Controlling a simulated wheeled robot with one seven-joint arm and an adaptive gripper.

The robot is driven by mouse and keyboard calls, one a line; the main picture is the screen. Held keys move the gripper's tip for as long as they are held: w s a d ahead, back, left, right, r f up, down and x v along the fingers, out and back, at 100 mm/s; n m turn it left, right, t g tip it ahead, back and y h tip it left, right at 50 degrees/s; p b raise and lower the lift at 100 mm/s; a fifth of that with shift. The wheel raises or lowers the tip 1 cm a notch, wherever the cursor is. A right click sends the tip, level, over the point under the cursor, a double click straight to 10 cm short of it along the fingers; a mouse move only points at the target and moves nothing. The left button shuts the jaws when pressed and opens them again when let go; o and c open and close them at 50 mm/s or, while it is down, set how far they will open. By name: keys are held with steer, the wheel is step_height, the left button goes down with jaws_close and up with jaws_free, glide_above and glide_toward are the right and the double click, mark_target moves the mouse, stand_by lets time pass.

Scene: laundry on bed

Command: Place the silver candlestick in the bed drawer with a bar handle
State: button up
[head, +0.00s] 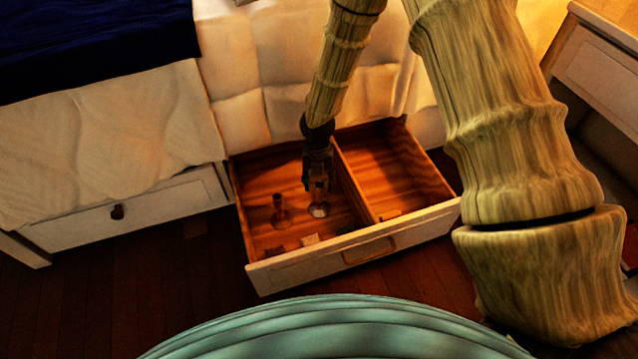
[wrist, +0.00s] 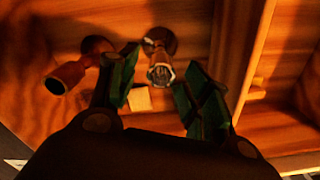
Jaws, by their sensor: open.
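The bed drawer (head: 280,272) with a bar handle (head: 369,250) is pulled open, and a divider splits it into two compartments. The silver candlestick (head: 319,210) appears to stand upright on the floor of the left compartment; its upper part is hidden by my gripper in the head view. My gripper (head: 318,187) points down just above it, inside the drawer. In the wrist view the candlestick (wrist: 160,73) shows between the two fingers (wrist: 160,68), which are spread apart with visible gaps to it.
A small pale block (head: 310,240) lies near the drawer front. The right compartment is mostly bare.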

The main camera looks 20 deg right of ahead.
step_height(320, 180, up, 9)
steer(key=p, duration=0.4)
steer(key=shift+f, duration=0.1)
